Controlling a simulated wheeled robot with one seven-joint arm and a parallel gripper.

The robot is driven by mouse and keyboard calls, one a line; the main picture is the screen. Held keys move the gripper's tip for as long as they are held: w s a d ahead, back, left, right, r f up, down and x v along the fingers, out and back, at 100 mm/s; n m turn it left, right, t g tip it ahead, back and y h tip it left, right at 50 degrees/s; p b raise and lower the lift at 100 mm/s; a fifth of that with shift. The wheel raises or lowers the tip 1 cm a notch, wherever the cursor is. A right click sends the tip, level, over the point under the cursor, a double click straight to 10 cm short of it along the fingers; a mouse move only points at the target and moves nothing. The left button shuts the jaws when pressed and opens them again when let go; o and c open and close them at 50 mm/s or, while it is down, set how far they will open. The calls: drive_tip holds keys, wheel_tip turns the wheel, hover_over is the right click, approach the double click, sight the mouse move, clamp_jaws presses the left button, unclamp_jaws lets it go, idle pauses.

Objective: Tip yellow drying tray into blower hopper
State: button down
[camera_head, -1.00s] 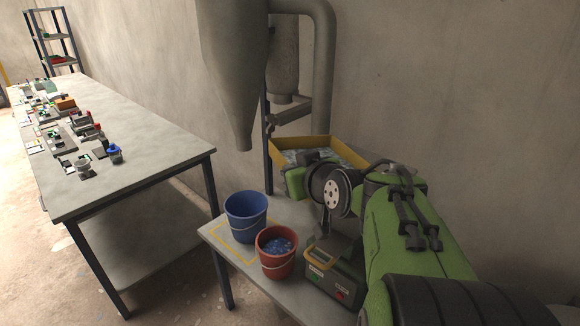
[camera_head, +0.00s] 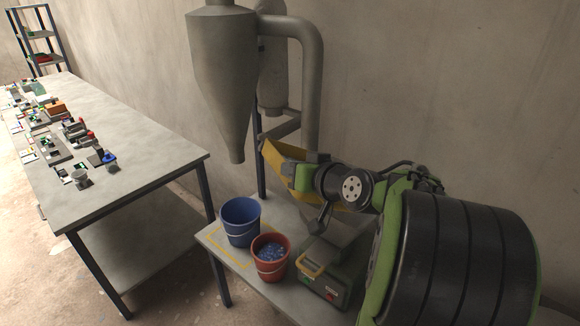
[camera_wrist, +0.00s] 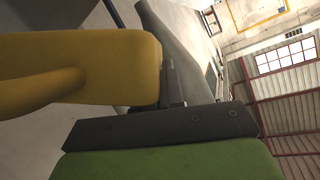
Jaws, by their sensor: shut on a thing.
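The yellow drying tray (camera_head: 280,154) is held up behind my arm and is steeply tilted, with a corner pointing up to the left. Its contents do not show. My gripper (camera_head: 316,165) is shut on the tray's near wall. In the wrist view the jaws (camera_wrist: 173,88) grip the yellow tray (camera_wrist: 85,62), which fills the left side. A grey machine with a green button panel (camera_head: 324,288) and a yellow loop stands on the small table below. Its upper part is partly behind my arm, and I cannot clearly make out the hopper mouth.
A blue bucket (camera_head: 241,222) and a red bucket (camera_head: 271,258) with blue bits stand on the small table (camera_head: 213,240). A grey cyclone cone (camera_head: 226,95) and pipe (camera_head: 311,90) stand close left of and behind the tray. A long bench (camera_head: 130,150) with parts is at left.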

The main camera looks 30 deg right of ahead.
drive_tip(key=shift+s+d+r+m+t+y+p, duration=0.15)
drive_tip(key=shift+d+r+m+p, duration=0.15)
drive_tip(key=shift+r+p, duration=0.3)
drive_tip(key=shift+w+d+r+m+t+y+p, duration=0.1)
drive_tip(key=shift+d+r+m+y+p, duration=0.25)
drive_tip(key=shift+p, duration=0.4)
drive_tip(key=shift+s+d+r+m+t+p, duration=0.15)
drive_tip(key=shift+d+r+p, duration=0.2)
drive_tip(key=shift+r+p, duration=0.3)
drive_tip(key=s+d+r+m+t+y+p, duration=0.1)
drive_tip(key=d+m+t+p, duration=0.1)
drive_tip(key=d+m+p, duration=0.3)
drive_tip(key=s+d+m+t+y+p, duration=0.1)
drive_tip(key=d+m+p, duration=0.4)
drive_tip(key=d, duration=0.9)
drive_tip(key=shift+s+r+m+t+y+p, duration=0.4)
drive_tip(key=shift+m+y, duration=0.1)
drive_tip(key=shift+y, duration=0.2)
drive_tip(key=d+m, duration=0.1)
drive_tip(key=d+f, duration=0.1)
drive_tip(key=shift+s+d+m+t, duration=0.15)
drive_tip(key=shift+d+m+t, duration=0.15)
drive_tip(key=shift+d+m, duration=0.1)
drive_tip(key=shift+a, duration=0.1)
